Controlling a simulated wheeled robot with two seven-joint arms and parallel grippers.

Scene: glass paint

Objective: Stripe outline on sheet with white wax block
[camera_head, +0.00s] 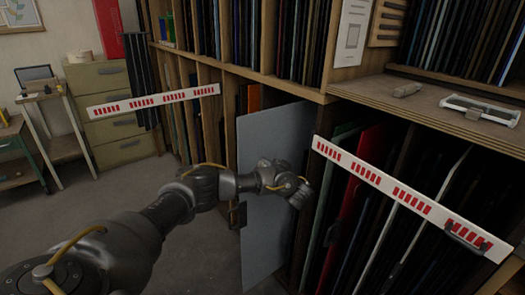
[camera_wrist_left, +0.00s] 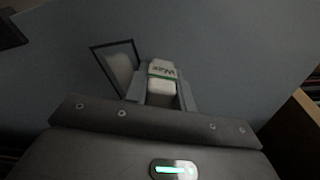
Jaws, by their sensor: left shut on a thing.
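A large grey-blue sheet (camera_head: 265,160) stands upright in front of the wooden rack. In the left wrist view the sheet (camera_wrist_left: 230,50) fills most of the background. A dark four-sided outline (camera_wrist_left: 105,52) with a pale, cloudy inside shows on it, left of my fingers. My left gripper (camera_head: 302,196) is at the right part of the sheet. In the wrist view this gripper (camera_wrist_left: 162,95) is shut on the white wax block (camera_wrist_left: 161,68), which bears a green band and lettering. The block's far end is close to the sheet; I cannot tell if it touches. My right gripper is not in view.
White bars with red stripes cross the left (camera_head: 153,101) and the right (camera_head: 400,195) in front of the rack. A shelf (camera_head: 440,100) at right holds small tools. A dark bracket (camera_head: 238,214) is at the sheet's left edge. Floor (camera_head: 205,250) is clear at left.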

